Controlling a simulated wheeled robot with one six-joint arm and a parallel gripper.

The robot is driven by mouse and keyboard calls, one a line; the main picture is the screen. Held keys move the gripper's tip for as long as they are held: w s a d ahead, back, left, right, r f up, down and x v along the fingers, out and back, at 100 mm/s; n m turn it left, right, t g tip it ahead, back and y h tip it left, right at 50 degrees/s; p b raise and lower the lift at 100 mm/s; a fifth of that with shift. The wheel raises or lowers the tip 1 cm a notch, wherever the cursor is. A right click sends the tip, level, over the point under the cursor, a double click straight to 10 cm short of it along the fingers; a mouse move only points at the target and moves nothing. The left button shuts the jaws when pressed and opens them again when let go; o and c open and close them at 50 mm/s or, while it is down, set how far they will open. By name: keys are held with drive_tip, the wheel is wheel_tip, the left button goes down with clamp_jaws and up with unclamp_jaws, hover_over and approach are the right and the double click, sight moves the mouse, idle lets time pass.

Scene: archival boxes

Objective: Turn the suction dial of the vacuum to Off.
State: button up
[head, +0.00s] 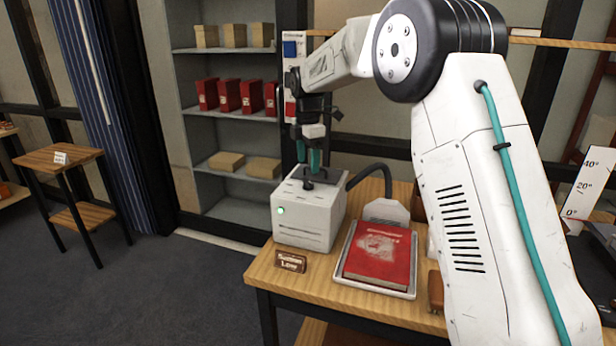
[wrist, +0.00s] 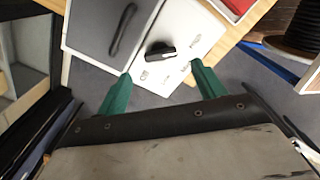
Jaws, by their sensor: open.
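The vacuum (head: 305,222) is a white box with a green light on its front, standing on the wooden table. Its top also shows in the wrist view (wrist: 180,75). There, the suction dial (wrist: 160,51) is a black knob with a pale mark toward its right end. Small markings around it are too small to read surely. My gripper (head: 308,163) points down just over the vacuum's top. In the wrist view its teal fingers (wrist: 161,70) are open, with the dial showing beyond and between the tips. I cannot tell whether they touch anything.
A small sign (head: 290,261) in front of the vacuum seems to read "Suction Low". A black hose (head: 372,168) curves from behind it. A red book (head: 377,254) lies on a white tray (head: 345,277) to the right. Shelves with red boxes (head: 228,95) stand behind.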

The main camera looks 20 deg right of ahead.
sight(308, 181)
wheel_tip(308, 181, down, 6)
drive_tip(key=shift+r, duration=0.15)
drive_tip(key=c, duration=1)
